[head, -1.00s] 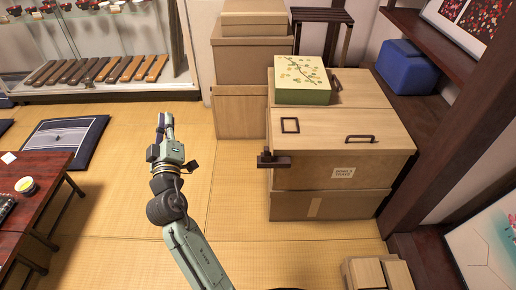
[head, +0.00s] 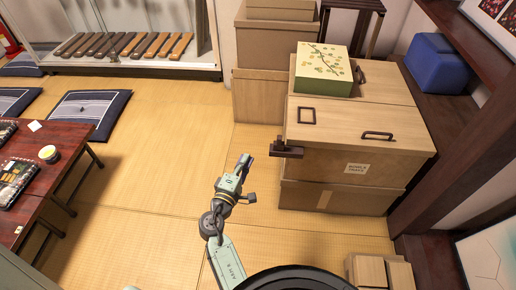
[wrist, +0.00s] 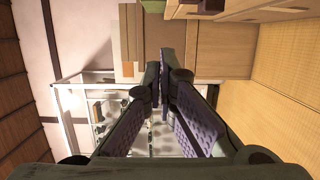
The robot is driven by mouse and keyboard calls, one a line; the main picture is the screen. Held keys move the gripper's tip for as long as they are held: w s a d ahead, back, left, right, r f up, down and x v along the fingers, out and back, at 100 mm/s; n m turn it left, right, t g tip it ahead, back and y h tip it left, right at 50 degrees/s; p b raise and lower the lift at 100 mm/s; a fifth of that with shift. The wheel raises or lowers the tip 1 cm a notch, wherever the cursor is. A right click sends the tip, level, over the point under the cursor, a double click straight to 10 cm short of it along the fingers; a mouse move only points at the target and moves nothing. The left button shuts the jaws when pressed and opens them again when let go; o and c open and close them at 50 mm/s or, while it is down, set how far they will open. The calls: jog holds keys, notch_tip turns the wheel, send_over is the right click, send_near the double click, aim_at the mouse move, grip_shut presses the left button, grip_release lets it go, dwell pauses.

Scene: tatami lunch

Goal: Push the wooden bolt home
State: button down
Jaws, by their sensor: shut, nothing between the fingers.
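The dark wooden bolt (head: 287,151) sits at the front left corner of the wooden chest (head: 329,163) and sticks out past the chest's left side. My gripper (head: 247,158) is shut and empty. In the head view it is left of the bolt and apart from it, over the tatami. In the wrist view the closed fingers (wrist: 164,70) show with nothing between them. In that view part of the chest's wooden side shows at the top right. The far end of the bolt's travel is hidden.
Stacked cartons (head: 275,55) stand behind. A low red table (head: 62,152) is at the left. The tatami (head: 170,135) between table and chest is clear.

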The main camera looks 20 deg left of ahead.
aim_at(283, 143)
jog(key=w+d+p, duration=0.3)
jog(key=w, duration=0.7)
jog(key=shift+w+d+p, duration=0.25)
jog(key=shift+d+p, duration=0.05)
jog(key=d, duration=0.1)
jog(key=w+d+b, duration=0.1)
jog(key=d, duration=0.3)
jog(key=shift+w+d, duration=0.2)
jog(key=shift+w, duration=0.1)
